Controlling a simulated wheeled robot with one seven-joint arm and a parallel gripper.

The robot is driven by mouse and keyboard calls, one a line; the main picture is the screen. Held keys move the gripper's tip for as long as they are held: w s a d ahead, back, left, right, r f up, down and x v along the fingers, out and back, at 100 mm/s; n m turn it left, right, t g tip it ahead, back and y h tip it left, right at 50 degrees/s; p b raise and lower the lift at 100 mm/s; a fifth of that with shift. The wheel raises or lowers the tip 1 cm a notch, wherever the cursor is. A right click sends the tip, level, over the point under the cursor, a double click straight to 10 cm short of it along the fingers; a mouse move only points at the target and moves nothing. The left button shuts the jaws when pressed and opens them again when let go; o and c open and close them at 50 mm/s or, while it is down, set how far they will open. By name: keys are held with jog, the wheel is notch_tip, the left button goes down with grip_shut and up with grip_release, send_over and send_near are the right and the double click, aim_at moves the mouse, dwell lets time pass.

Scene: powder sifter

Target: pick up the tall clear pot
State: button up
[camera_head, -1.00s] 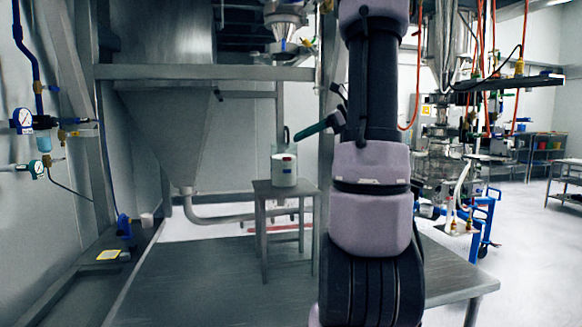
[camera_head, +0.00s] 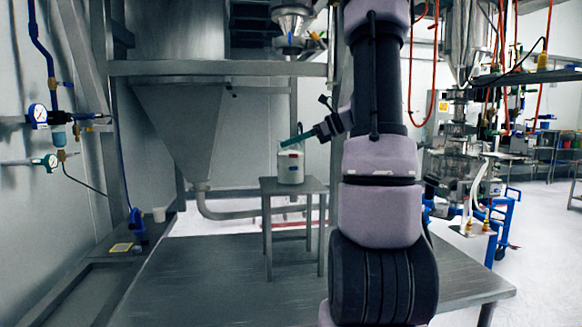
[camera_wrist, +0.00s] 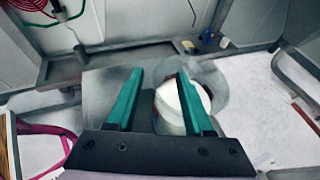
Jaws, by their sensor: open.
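The pot (camera_head: 290,168) stands upright on a small metal stand in the head view; it looks whitish, with a small red mark near its upper part. In the wrist view the pot (camera_wrist: 170,110) shows as a white round body with a pale top. My gripper (camera_wrist: 159,75) is open, with two green fingers and nothing held. The right finger crosses in front of the pot, and the left finger is clear of it to the left. In the head view my gripper (camera_head: 288,144) is at the pot's upper part; I cannot tell whether it touches.
The small metal stand (camera_head: 268,187) rises from a large steel platform (camera_head: 200,275). A hopper (camera_head: 180,125) and its curved pipe (camera_head: 230,213) are behind and left. A small white cup (camera_head: 159,214) and a blue fitting (camera_head: 136,222) sit on the left ledge.

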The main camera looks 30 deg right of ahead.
jog(key=shift+w+a+f, duration=0.25)
jog(key=shift+w+a, duration=0.1)
jog(key=shift+a, duration=0.1)
grip_shut()
dwell(1.1)
